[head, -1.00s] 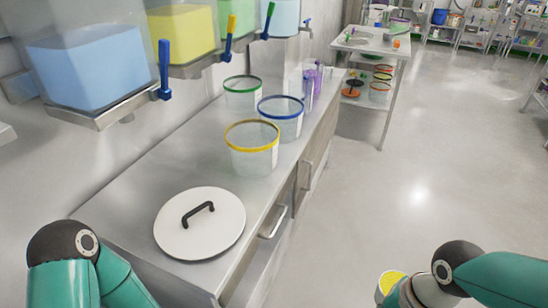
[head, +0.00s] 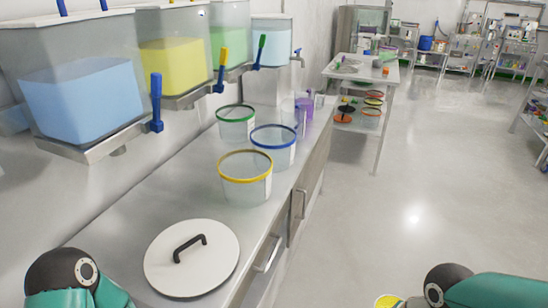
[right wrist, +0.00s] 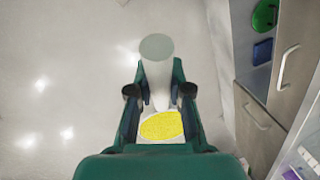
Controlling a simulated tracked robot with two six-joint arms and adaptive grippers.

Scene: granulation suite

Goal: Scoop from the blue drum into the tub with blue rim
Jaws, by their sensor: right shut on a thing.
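The tub with blue rim (head: 273,146) stands upright on the steel counter, between the green-rimmed and yellow-rimmed tubs, and looks empty. My right gripper (right wrist: 160,96) is shut on a pale scoop (right wrist: 157,58), whose round grey end points away in the right wrist view. Yellow material (right wrist: 162,125) shows in it close to my gripper. In the head view only a yellow-topped bit of it (head: 388,301) shows at the bottom edge, well right of the counter. A blue drum-like container (head: 425,43) stands far back by the shelves. My left gripper is out of view.
A yellow-rimmed tub (head: 245,180), a green-rimmed tub (head: 236,122) and a white lid with black handle (head: 191,266) are on the counter (head: 130,215). Wall hoppers, including one with blue contents (head: 85,95), overhang it. The floor to the right (head: 400,190) is clear.

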